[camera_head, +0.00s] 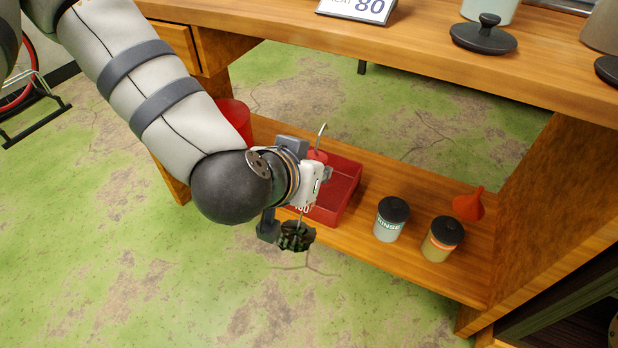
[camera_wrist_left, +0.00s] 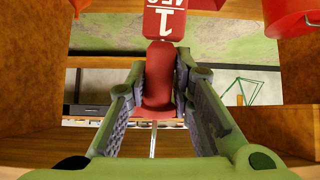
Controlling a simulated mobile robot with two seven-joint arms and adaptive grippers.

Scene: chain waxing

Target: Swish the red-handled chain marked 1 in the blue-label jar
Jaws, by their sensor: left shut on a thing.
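My left gripper (camera_head: 306,178) is shut on a red handle (camera_wrist_left: 158,80), in front of the lower shelf. The handle also shows in the head view (camera_head: 317,156), with a metal hook above it. A red tag (camera_wrist_left: 165,20) marked 1 shows beyond the fingers in the left wrist view. A dark bundled chain (camera_head: 297,237) hangs below the gripper, apart from the jars. A lidded jar (camera_head: 390,221) marked RINSE, with a pale bluish body, stands on the shelf. I cannot make out a clear blue label. My right gripper is not in view.
An orange-label jar (camera_head: 441,241) with a black lid stands right of the RINSE jar. A red funnel (camera_head: 468,206) is behind them. A red tray (camera_head: 345,190) lies behind my gripper. The bench top (camera_head: 400,42) overhangs the shelf; a black lid (camera_head: 483,38) lies on it.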

